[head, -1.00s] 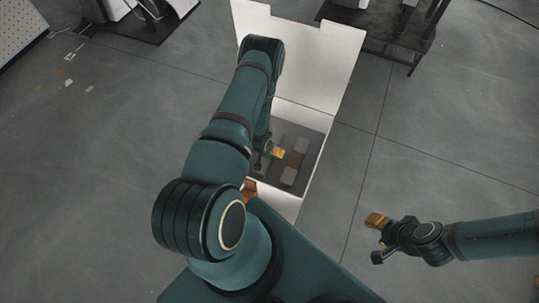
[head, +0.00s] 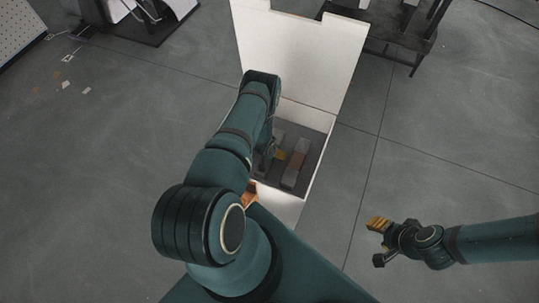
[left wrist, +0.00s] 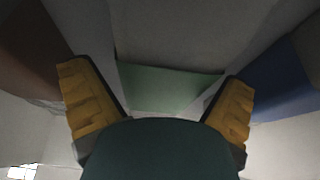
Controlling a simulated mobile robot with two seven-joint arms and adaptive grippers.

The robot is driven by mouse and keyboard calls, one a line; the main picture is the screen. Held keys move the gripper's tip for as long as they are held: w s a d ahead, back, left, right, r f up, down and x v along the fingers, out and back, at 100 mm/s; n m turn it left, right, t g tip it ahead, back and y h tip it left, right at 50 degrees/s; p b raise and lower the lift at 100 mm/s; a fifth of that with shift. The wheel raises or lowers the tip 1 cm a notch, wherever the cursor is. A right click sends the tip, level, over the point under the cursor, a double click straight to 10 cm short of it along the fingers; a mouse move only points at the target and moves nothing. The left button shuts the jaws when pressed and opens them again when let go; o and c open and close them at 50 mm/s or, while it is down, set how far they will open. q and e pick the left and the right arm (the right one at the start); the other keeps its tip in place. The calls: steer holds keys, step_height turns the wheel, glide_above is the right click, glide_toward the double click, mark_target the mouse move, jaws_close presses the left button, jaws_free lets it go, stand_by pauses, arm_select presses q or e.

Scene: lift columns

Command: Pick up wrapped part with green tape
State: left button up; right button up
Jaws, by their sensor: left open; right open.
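In the left wrist view a wrapped pale grey part (left wrist: 185,35) with a green tape band (left wrist: 165,88) lies between the two yellow fingers of my left gripper (left wrist: 158,105). The fingers are apart, one on each side of the green band; whether they touch the part, I cannot tell. In the head view my left gripper (head: 279,155) is low over the dark-floored white box, mostly hidden by my arm. The green tape does not show there. My right gripper (head: 377,240) is open and empty, off to the right over the floor.
A wrapped part with a brown band (head: 298,161) lies right of my left gripper in the white box (head: 296,60), which has a tall back wall. A blue band (left wrist: 278,80) shows close at the right in the wrist view. A dark table (head: 385,38) stands behind.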

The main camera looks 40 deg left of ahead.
arm_select(q)
steer(key=shift+w+f, duration=0.1)
steer(key=shift+f, duration=0.2)
steer(key=shift+r, duration=0.1)
steer(key=c, duration=1.3)
